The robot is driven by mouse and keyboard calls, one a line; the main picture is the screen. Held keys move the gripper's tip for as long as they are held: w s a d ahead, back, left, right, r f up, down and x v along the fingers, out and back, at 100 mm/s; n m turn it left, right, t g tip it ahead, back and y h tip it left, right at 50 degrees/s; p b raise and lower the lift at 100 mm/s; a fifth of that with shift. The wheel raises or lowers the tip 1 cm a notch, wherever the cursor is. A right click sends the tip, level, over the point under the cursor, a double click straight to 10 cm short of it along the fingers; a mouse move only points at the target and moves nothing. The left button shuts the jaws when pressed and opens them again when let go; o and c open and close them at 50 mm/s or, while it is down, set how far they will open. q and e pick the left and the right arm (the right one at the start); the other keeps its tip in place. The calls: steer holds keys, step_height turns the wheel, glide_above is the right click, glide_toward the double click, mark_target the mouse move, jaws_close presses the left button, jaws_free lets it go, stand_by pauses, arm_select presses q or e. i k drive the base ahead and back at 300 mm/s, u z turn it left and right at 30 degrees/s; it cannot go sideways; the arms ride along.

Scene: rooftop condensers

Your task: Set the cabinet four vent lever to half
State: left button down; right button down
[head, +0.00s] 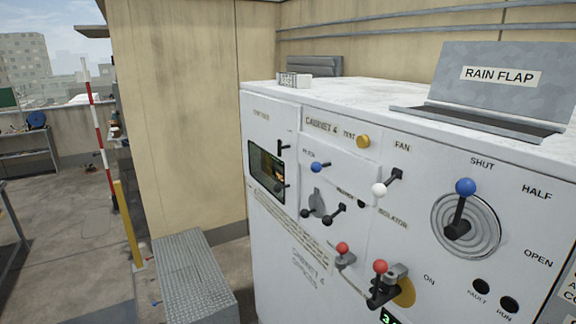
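The white cabinet (345,215) is labelled "CABINET 4" and fills the right half of the head view. At its right, a black lever (460,212) with a blue ball knob (466,187) stands on a round ribbed grey plate (488,232). The words SHUT (482,163), HALF (537,192) and OPEN (538,258) are set around it. The lever points up, nearest SHUT. No word "vent" is readable beside it. Neither of my grippers shows in this view.
A grey RAIN FLAP plate (503,85) stands on the cabinet top. Left of the lever are a white-knobbed fan lever (379,189), red-knobbed levers (380,267) and a small blue knob (316,167). A grey metal step (193,275) stands at the cabinet's left.

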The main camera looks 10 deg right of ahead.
mark_target(461, 227)
steer(key=z, duration=1.75)
steer(key=k, duration=0.4)
steer(key=u, duration=0.85)
steer(key=i, duration=0.2)
steer(key=z, duration=0.05)
